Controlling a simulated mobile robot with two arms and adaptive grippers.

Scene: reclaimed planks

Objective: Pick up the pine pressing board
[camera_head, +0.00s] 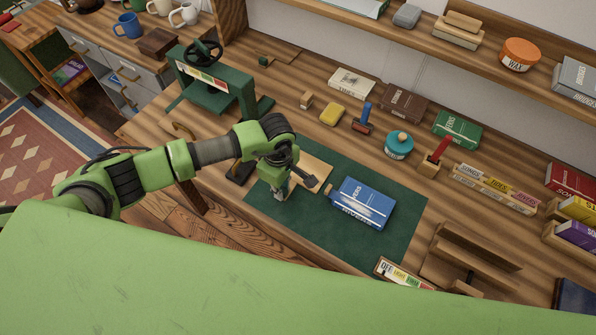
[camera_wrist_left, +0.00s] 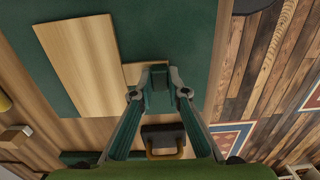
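The pine pressing board (camera_head: 314,172) is a pale flat wooden piece lying on the dark green mat (camera_head: 397,238). In the left wrist view the pale board (camera_wrist_left: 78,62) fills the upper left, with a smaller pale part (camera_wrist_left: 132,72) reaching toward my fingers. My left gripper (camera_head: 281,191) points down at the board's near left end, over the mat. In the wrist view its fingertips (camera_wrist_left: 159,82) are close together beside that smaller part. I cannot tell whether they hold it or only overlap it. My right gripper is not in view.
A blue book-like block (camera_head: 362,204) lies just right of the board. A dark block (camera_head: 240,171) is left of the mat. A green press (camera_head: 215,85) stands behind left. Small tools, a teal jar (camera_head: 398,145) and books line the back.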

